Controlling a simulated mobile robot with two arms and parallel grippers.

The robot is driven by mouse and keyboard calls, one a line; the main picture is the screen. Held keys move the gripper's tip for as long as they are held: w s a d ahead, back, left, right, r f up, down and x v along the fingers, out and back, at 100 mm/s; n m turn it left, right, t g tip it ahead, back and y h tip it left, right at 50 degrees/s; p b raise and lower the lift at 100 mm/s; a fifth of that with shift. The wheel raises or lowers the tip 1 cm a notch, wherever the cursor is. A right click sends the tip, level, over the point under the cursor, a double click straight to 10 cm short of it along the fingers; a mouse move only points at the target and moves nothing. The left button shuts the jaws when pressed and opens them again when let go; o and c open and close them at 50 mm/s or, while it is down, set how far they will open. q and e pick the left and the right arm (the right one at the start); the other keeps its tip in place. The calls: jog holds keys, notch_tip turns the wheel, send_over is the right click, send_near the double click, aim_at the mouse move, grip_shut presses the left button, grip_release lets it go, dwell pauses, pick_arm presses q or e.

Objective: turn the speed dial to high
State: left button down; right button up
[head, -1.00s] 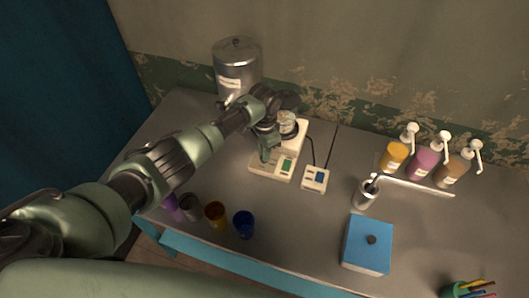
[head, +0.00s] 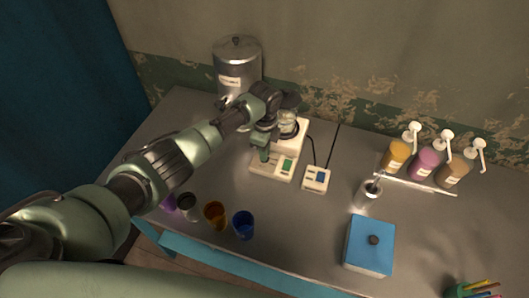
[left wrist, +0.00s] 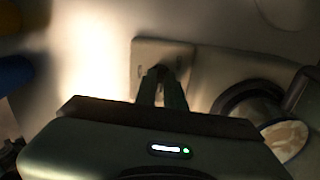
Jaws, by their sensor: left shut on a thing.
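A white stirrer appliance (head: 268,172) with a green display stands on the grey table, a glass vessel (head: 287,122) on its top. My left gripper (head: 264,155) points down at the left front part of its base. In the left wrist view, the fingertips (left wrist: 163,73) are close together at a pale panel (left wrist: 148,52) of the appliance. They are shut on the speed dial, which is mostly hidden between them. Its setting cannot be read. My right gripper is not in view.
A small box with a blue display (head: 316,179) sits right of the appliance. A metal canister (head: 237,62) stands behind. Coloured cups, including a blue one (head: 243,225), line the front edge. Pump bottles (head: 424,162), a metal cup (head: 367,194) and a blue box (head: 369,246) are right.

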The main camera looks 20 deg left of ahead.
pick_arm(q)
jog(key=m+b, duration=0.1)
jog(key=m, duration=0.3)
jog(key=shift+w+m, duration=0.1)
jog(key=shift+m, duration=0.2)
jog(key=m+b, duration=0.1)
jog(key=m, duration=0.3)
jog(key=shift+m, duration=0.3)
jog(key=m+b, duration=0.1)
jog(key=m, duration=0.3)
jog(key=shift+b, duration=0.3)
jog(key=shift+r+m+b, duration=0.1)
jog(key=shift+m+b, duration=0.4)
jog(key=shift+m, duration=1.6)
jog(key=c, duration=1.5)
grip_release()
